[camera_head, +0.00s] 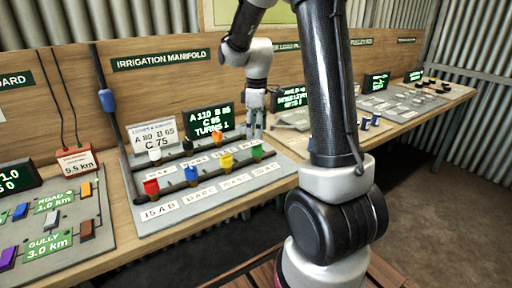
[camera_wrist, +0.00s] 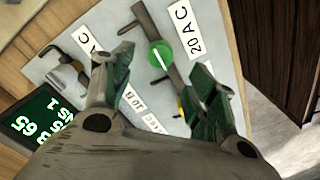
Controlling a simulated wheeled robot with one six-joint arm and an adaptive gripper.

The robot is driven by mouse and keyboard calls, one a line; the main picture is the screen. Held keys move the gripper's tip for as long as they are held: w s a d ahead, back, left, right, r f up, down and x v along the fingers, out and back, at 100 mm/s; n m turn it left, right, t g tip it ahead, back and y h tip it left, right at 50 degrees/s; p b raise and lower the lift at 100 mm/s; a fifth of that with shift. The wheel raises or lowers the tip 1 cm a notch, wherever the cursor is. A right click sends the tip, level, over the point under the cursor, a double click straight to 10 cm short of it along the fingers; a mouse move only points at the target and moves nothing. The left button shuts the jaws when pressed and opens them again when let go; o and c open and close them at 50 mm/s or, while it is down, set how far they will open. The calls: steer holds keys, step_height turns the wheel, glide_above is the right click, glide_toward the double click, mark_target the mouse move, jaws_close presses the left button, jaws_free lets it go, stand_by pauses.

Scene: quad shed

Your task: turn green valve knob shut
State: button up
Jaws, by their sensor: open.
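The green valve knob (camera_head: 257,152) sits at the right end of the front pipe on the irrigation manifold panel (camera_head: 225,199). In the wrist view it is a round green disc (camera_wrist: 160,54) with a pale line across it, on a dark pipe beside a "20 A C" label (camera_wrist: 187,32). My gripper (camera_head: 253,129) points down near the knob. In the wrist view my gripper (camera_wrist: 160,66) is open, with its two fingers either side of the knob's line and the knob just beyond the tips. I see no contact.
Red (camera_head: 151,187), blue (camera_head: 191,175), yellow (camera_head: 226,161) and orange (camera_head: 217,137) knobs share the panel. A dark display (camera_head: 209,121) and a white sign (camera_head: 153,135) stand behind. Other boards lie left and right along the bench.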

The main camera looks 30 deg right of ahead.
mark_target(257, 145)
step_height(257, 145, down, 7)
steer(key=shift+f, duration=0.1)
stand_by(0.3)
steer(key=c, duration=1.1)
